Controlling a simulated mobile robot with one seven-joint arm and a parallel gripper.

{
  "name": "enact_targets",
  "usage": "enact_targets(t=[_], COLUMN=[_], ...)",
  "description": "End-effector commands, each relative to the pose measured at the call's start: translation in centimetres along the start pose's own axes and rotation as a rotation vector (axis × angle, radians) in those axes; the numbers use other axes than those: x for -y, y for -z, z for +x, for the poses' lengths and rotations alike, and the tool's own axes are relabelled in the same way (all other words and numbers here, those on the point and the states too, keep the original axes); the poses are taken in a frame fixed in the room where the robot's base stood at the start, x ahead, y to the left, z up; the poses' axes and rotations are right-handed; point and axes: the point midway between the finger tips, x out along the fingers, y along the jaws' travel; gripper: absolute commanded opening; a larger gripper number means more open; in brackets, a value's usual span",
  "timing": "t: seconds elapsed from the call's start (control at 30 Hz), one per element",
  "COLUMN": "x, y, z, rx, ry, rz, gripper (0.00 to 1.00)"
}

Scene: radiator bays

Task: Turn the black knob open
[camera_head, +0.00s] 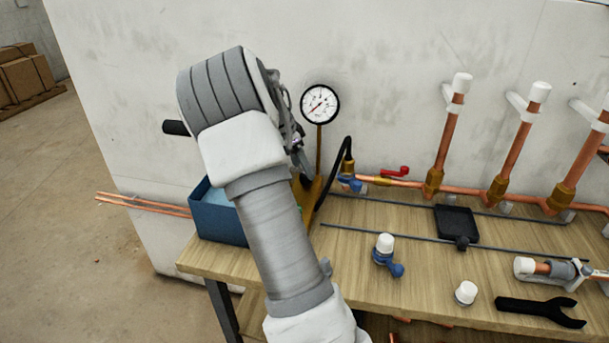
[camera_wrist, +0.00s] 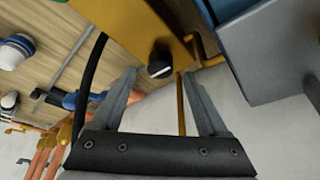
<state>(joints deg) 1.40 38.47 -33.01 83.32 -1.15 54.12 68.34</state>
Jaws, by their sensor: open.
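The black knob (camera_wrist: 160,65) shows in the wrist view on the face of a yellow-orange block (camera_wrist: 150,22), with a pale mark across its end. My gripper (camera_wrist: 157,76) is open, its two grey fingers spread to either side of the knob in the picture. I cannot tell whether the fingertips reach around the knob; no contact shows. In the head view my gripper (camera_head: 298,150) points down beside the yellow block, and my arm hides the knob.
A gauge (camera_head: 320,104) rises behind. A black hose (camera_head: 332,180) runs to copper pipes with a red lever (camera_head: 396,171).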

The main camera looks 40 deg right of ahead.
Motion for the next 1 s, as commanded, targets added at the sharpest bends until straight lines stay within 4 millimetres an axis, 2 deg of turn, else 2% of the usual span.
enact_targets(t=[0.03,0.2,0.57,1.0], x=[-0.1,0.0,0.0,0.0], y=[0.0,0.0,0.0,0.0], z=[1.0,2.6,3.0,3.0], rx=[0.0,0.0,0.0,0.0], ry=[-0.001,0.0,0.0,0.0], rz=[0.001,0.0,0.0,0.0], gripper=[0.77,0.77,0.77,0.0])
